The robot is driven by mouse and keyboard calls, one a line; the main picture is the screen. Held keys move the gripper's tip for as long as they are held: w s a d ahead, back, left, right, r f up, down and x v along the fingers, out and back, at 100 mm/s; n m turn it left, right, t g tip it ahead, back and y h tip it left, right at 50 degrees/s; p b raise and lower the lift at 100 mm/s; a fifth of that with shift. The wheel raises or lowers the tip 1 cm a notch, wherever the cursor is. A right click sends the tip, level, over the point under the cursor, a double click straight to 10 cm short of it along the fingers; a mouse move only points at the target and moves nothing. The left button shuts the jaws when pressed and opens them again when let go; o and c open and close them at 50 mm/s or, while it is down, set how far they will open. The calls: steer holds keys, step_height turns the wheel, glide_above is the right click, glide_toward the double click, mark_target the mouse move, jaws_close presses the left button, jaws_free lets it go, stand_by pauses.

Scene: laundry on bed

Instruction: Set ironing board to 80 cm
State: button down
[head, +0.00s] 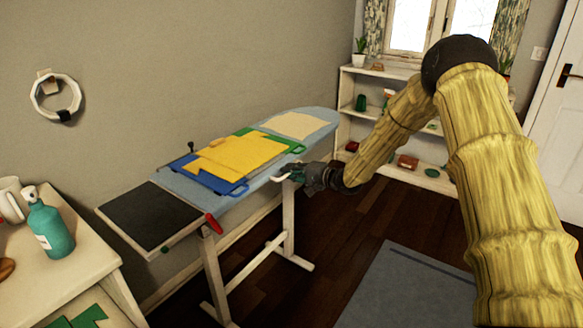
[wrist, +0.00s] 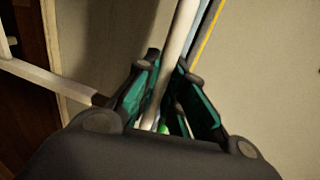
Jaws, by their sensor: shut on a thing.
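The ironing board (head: 319,119) stands along the wall with a light blue top and pale wooden legs. In the wrist view the pale handle (wrist: 180,40) runs as a rod between the green-padded fingers (wrist: 168,72). A red lever (head: 213,223) shows under the board's near left edge. No height marking is readable.
A dark rest plate (head: 149,214) forms the board's left end. A table (head: 75,266) with a teal pump bottle (head: 50,229) stands at the lower left. A white shelf (head: 346,104) stands behind the board. A grey-blue rug (head: 405,290) lies on the floor in front.

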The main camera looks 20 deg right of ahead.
steer(key=shift+s+f, duration=0.15)
steer(key=shift+f, duration=1.4)
steer(key=c, duration=1.5)
jaws_free()
steer(key=shift+f, duration=0.1)
steer(key=shift+r, duration=0.25)
steer(key=v, duration=1.1)
steer(key=shift+s+d, duration=0.25)
steer(key=shift+d, duration=0.05)
